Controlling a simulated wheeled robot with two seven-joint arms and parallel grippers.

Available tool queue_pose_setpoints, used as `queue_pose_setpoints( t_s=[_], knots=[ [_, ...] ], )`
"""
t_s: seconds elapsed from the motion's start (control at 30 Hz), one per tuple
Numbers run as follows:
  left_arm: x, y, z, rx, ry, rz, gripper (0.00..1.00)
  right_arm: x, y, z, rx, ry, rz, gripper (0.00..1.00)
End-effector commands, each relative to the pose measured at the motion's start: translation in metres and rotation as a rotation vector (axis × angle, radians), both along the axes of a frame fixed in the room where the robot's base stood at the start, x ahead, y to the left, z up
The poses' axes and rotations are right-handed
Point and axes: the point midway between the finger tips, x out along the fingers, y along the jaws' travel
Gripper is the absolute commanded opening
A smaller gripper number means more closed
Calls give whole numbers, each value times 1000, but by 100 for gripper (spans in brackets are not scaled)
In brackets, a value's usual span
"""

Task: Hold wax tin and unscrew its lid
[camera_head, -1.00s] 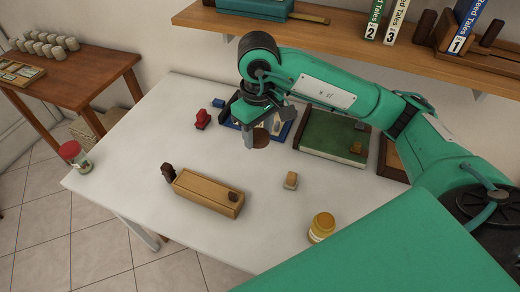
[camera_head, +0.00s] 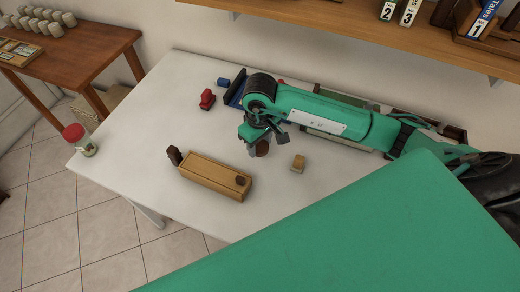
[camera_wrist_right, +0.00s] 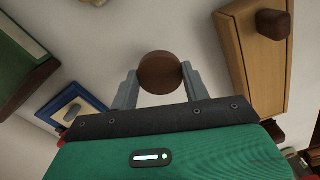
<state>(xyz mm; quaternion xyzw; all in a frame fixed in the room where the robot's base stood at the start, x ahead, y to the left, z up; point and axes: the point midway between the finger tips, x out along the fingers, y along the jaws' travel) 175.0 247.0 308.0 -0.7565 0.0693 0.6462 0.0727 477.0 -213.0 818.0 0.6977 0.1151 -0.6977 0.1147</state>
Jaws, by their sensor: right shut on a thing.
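My right gripper (camera_head: 256,151) hangs over the middle of the white table (camera_head: 150,110), to the right of the wooden box. In the right wrist view its two grey fingers (camera_wrist_right: 160,88) are shut on a round, dark brown thing (camera_wrist_right: 159,72), which looks like the wax tin. Its brown face also shows in the head view (camera_head: 262,148), beside the fingers. I cannot make out a seam between lid and body. My left gripper is not in view.
A long wooden box (camera_head: 213,174) lies left of the gripper, a small wooden block (camera_head: 298,163) to its right. A red toy (camera_head: 207,98) and a red-lidded jar (camera_head: 80,140) stand further left. A shelf (camera_head: 330,22) runs above the back. The left tabletop is mostly clear.

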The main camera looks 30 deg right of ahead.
Motion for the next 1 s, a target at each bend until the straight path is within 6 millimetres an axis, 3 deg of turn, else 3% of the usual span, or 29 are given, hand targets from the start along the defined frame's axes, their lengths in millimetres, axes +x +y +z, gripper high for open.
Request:
queue_pose_setpoints(
  t_s=[0.43,0.77,1.0],
  knots=[
    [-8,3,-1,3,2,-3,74,-1,0,-44,0,1,0,20],
    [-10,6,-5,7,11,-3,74,0,0,-46,-1,-1,0,20],
    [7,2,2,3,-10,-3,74,0,0,-48,-1,-1,0,20]
  ],
)
